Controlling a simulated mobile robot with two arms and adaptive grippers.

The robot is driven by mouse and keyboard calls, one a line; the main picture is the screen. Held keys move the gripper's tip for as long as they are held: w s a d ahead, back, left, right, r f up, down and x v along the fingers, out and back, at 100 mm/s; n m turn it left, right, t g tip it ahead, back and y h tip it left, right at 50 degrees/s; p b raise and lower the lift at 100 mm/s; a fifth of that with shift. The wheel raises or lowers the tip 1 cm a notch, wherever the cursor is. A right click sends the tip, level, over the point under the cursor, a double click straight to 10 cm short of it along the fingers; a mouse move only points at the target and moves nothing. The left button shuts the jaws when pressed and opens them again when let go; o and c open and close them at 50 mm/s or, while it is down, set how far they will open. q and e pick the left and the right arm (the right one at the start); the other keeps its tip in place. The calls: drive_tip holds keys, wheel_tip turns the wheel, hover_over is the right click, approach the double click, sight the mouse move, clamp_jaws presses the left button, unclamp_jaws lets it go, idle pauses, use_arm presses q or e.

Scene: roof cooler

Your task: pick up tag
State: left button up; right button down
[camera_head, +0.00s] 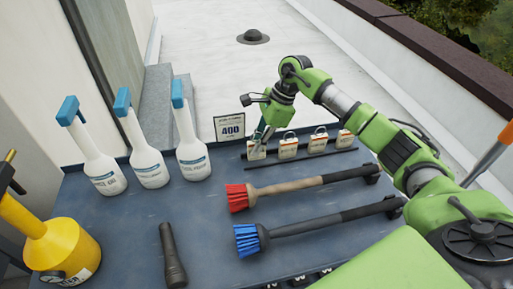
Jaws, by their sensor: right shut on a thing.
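Several small cream tags with orange print and loop tops stand in a row on a dark rail at the back of the blue-grey table (206,225). The leftmost tag (257,153) is at my right gripper (263,138), which reaches down from above and is shut on it. The tag still appears level with the row; I cannot tell whether it is clear of the rail. The other tags are the second (288,149), third (317,143) and rightmost (345,139), all to its right. My left gripper does not show.
A "400" sign (230,127) stands just left of the tags. Blue-capped white bottles (193,160) stand at the left, with a yellow sprayer (62,250) in front. A red brush (240,197), a blue brush (249,240) and a black flashlight (172,258) lie nearer.

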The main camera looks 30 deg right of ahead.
drive_tip(key=s+a+r+p, duration=0.1)
drive_tip(key=s+r+p, duration=0.1)
drive_tip(key=s+r, duration=0.3)
drive_tip(key=s+a+r+p, duration=0.2)
drive_tip(key=s+r, duration=0.4)
drive_tip(key=s, duration=0.2)
drive_tip(key=shift+s+a+p, duration=0.3)
drive_tip(key=shift+s+p, duration=0.05)
idle(0.4)
